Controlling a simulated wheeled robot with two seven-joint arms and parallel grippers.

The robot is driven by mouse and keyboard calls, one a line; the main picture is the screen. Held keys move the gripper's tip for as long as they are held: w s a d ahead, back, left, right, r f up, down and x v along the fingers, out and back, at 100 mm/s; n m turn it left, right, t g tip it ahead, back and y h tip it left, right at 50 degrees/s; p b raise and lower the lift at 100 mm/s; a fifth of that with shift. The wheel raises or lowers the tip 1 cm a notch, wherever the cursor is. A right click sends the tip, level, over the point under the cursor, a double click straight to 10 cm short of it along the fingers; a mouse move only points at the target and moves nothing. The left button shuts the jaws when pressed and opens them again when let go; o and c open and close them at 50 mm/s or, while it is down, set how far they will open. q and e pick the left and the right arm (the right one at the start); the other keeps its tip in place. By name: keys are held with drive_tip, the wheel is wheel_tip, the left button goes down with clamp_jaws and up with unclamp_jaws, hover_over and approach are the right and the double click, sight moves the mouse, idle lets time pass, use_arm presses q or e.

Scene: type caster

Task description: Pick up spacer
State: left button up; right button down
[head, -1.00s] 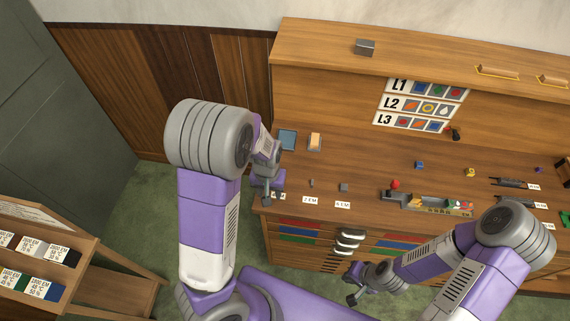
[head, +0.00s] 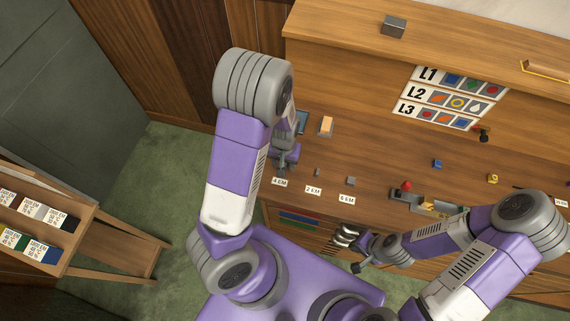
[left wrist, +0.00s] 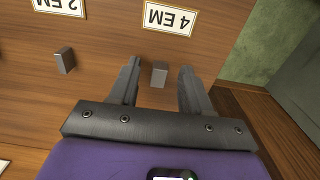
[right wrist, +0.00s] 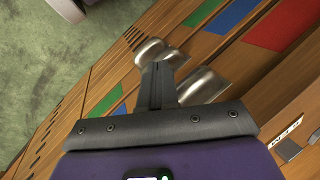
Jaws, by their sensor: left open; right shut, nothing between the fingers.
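Small grey spacers lie on the wooden desk top by white labels. In the left wrist view one spacer (left wrist: 159,74) sits between the spread fingers of my left gripper (left wrist: 158,80), beside the "4 EM" label (left wrist: 169,18); there is a gap on each side. A second spacer (left wrist: 65,60) lies by the "2 EM" label (left wrist: 60,6). In the head view my left gripper (head: 285,168) is low over the desk and hides the 4 EM spacer. Two other spacers show there, a small one (head: 317,172) and a larger one (head: 351,181). My right gripper (right wrist: 157,85) is shut and empty.
My right gripper is before the drawer fronts, near curved metal pieces (right wrist: 201,86). On the desk are an orange-topped block (head: 326,126), a blue tray (head: 302,122) and a grey composing tray (head: 406,197). A type rack (head: 40,225) stands at the left.

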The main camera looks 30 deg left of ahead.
use_arm(q)
drive_tip(key=shift+f, duration=0.35)
drive_tip(key=shift+c, duration=0.5)
clamp_jaws()
drive_tip(key=shift+r, duration=0.1)
